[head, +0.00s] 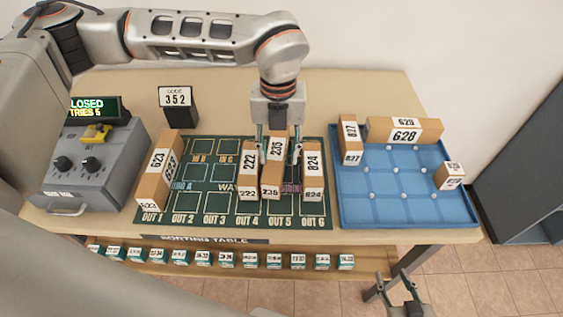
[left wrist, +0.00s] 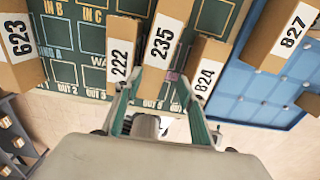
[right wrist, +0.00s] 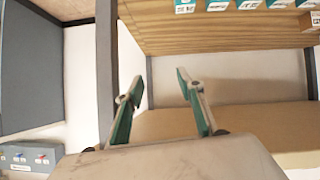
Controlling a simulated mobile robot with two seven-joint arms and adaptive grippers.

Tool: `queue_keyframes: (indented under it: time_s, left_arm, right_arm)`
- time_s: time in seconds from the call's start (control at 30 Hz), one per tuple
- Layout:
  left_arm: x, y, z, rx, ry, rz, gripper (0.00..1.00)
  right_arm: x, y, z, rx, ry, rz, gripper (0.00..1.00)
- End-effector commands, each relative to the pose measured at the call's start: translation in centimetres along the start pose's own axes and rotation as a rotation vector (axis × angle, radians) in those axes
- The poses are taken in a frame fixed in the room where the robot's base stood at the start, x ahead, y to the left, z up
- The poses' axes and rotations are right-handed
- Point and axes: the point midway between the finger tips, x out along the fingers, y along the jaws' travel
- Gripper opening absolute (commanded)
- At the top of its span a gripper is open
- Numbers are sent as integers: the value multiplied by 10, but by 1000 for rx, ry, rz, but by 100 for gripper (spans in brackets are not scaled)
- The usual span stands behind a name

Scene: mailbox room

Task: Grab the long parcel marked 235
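The long parcel marked 235 (head: 274,170) lies on the green sorting mat between the parcel marked 222 (head: 248,172) and the parcel marked 824 (head: 312,172). It also shows in the left wrist view (left wrist: 161,48). My left gripper (head: 279,158) reaches down over parcel 235 with its fingers spread, one on each side of it. In the left wrist view the open fingers (left wrist: 157,85) straddle the parcel's end; I cannot tell whether they touch it. My right gripper (head: 402,288) is open and empty, low in front of the table; it also shows in the right wrist view (right wrist: 156,85).
Parcel 623 (head: 158,172) lies at the mat's left. A grey control box (head: 92,165) and a code sign (head: 178,105) stand at left. Neighbouring parcels leave narrow gaps.

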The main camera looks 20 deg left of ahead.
Motion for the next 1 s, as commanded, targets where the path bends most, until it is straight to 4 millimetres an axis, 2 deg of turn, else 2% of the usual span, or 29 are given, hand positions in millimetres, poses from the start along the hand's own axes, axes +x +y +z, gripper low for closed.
queue_keyframes:
  time_s: [0.2, 0.5, 0.83, 0.87, 1.0]
  left_arm:
    - [23, -1, 0, 1, 5, 0, 40]
    - [65, -4, 6, 6, 6, 0, 40]
    - [71, -4, 6, 4, 6, 0, 40]
    - [71, -4, 6, 4, 6, 0, 34]
    - [70, -4, 6, 3, 6, 0, 0]
  right_arm:
    - [-11, -8, 17, 3, -36, -12, 38]
    - [-14, -6, 10, 2, -35, -12, 38]
    - [-13, -4, 0, 1, -19, -8, 38]
    - [-13, -4, 0, 1, -19, -8, 38]
    - [-13, -4, 1, 1, -19, -8, 38]
